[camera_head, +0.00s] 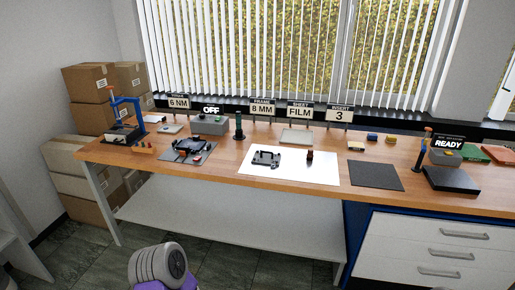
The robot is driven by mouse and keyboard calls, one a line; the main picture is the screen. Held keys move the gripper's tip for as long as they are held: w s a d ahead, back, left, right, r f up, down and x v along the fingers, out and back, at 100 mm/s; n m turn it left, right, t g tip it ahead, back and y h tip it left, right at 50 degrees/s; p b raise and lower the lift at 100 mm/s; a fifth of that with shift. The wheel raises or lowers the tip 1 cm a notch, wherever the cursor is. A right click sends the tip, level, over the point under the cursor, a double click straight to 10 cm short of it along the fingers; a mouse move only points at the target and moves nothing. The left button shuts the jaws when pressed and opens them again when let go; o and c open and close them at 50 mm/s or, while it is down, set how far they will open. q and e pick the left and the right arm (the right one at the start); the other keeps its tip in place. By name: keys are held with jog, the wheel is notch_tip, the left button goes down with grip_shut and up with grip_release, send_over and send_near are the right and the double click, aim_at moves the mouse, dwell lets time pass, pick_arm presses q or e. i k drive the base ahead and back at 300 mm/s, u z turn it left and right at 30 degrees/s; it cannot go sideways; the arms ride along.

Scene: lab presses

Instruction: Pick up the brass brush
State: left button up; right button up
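I cannot pick out the brass brush for certain at this size. Candidates are small objects on the wooden bench (225,165): a tan block (355,147), a blue and yellow piece (372,137), a yellow piece (391,140) and a dark and orange-brown piece (309,156) on the white mat (325,172). Neither gripper's fingers show. A grey rounded part with purple, seemingly of my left arm, shows at the bottom, below and in front of the bench.
A blue press (115,124) stands at the bench's left end. A dark fixture (186,151), a grey OFF box (209,124) and a dark green post (239,126) stand nearby. A dark mat (375,175) is bare. A black block (451,179) sits at right. Drawers (440,255) are below.

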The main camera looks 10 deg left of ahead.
aim_at(310, 156)
jog(key=z, duration=0.2)
jog(key=i, duration=1.7)
jog(key=u, duration=0.75)
